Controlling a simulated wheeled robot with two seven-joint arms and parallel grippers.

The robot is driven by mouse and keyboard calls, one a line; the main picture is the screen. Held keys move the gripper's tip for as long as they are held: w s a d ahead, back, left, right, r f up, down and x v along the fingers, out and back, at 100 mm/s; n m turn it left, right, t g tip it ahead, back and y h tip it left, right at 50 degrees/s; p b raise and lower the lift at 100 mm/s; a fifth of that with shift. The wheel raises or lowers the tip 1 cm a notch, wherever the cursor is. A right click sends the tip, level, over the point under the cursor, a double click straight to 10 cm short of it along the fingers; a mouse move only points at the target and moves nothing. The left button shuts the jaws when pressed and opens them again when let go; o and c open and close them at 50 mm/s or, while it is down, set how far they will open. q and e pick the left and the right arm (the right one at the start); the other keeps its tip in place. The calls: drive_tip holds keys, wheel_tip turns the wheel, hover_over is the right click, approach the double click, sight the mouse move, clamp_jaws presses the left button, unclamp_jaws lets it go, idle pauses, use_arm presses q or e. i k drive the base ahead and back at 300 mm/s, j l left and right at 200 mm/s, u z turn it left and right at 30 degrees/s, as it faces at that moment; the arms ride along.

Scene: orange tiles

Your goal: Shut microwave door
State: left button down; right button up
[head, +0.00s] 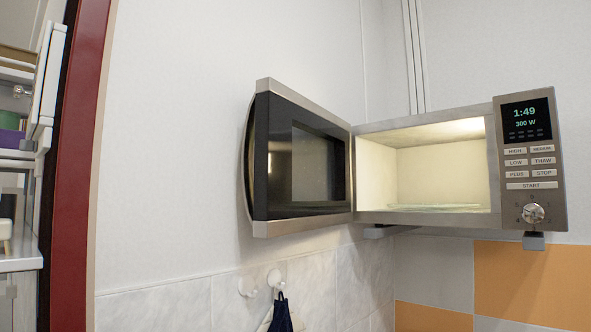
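The microwave (370,222) is mounted on the wall at the right of the head view, its lit cavity (440,170) facing me. Its door (300,165) is wide open, swung out to the left on its left-side hinge. The door has a dark window, a steel frame and a curved handle (246,165) along its far left edge. A glass turntable plate (435,208) lies on the cavity floor. The control panel (530,160) reads 1:49 and 300 W. Neither of my grippers is in view.
Wall hooks (275,279) with a dark hanging item (281,314) are below the door. A dark red upright edge (80,165) and shelves (20,150) stand at the left. White wall lies behind the door; orange and grey tiles (530,285) are below the microwave.

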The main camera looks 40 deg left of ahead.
sight(275, 108)
drive_tip(key=k+j, duration=0.1)
drive_tip(key=j, duration=0.4)
drive_tip(key=k+j, duration=0.1)
drive_tip(key=j, duration=0.4)
drive_tip(key=k+j, duration=0.1)
drive_tip(key=j, duration=0.4)
drive_tip(key=k+j, duration=0.1)
drive_tip(key=j, duration=0.4)
drive_tip(key=k+j+z, duration=0.1)
drive_tip(key=j, duration=0.4)
drive_tip(key=k+l+z, duration=0.2)
drive_tip(key=l, duration=0.35)
drive_tip(key=i, duration=0.1)
